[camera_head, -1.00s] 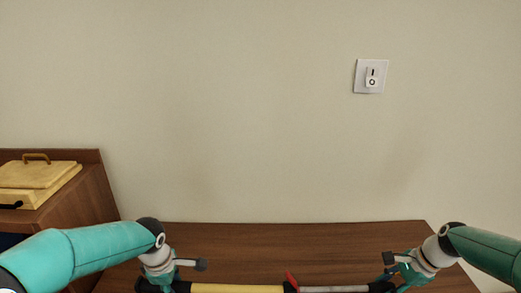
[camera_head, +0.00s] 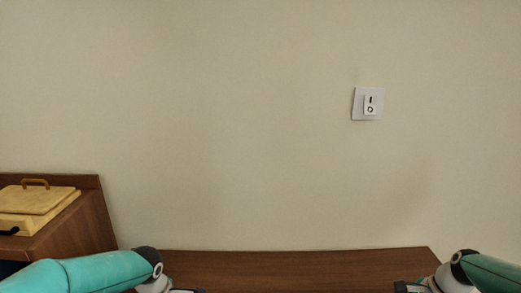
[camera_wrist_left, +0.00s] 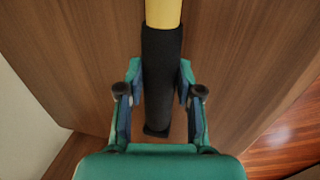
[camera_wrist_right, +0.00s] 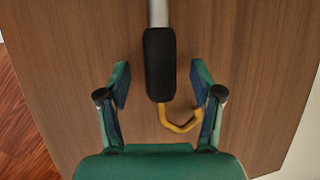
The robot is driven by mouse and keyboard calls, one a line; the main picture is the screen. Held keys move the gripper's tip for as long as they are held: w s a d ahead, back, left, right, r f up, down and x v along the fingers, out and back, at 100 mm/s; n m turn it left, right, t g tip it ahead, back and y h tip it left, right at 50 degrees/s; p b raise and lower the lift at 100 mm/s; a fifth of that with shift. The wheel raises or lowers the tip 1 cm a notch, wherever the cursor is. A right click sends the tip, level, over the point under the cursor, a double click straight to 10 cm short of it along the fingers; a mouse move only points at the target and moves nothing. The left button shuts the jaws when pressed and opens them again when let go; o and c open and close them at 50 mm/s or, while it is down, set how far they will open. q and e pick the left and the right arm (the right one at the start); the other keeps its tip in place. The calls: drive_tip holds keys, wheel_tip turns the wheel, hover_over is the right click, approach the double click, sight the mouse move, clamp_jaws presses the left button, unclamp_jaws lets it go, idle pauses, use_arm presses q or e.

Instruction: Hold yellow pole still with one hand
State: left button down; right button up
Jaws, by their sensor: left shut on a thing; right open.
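The yellow pole (camera_wrist_left: 163,12) shows in the left wrist view, with a long black grip (camera_wrist_left: 161,85) at its end. My left gripper (camera_wrist_left: 160,82) is shut on this black grip, one finger on each side.
A brown wooden table (camera_head: 300,262) lies under both grippers, against a plain wall. A wooden cabinet (camera_head: 85,225) with a yellow lidded box (camera_head: 38,200) stands at the left.

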drive_tip(key=v, duration=1.2)
drive_tip(key=shift+f, duration=0.1)
use_arm(q)
drive_tip(key=c, duration=0.7)
unclamp_jaws()
drive_tip(key=shift+r, duration=0.1)
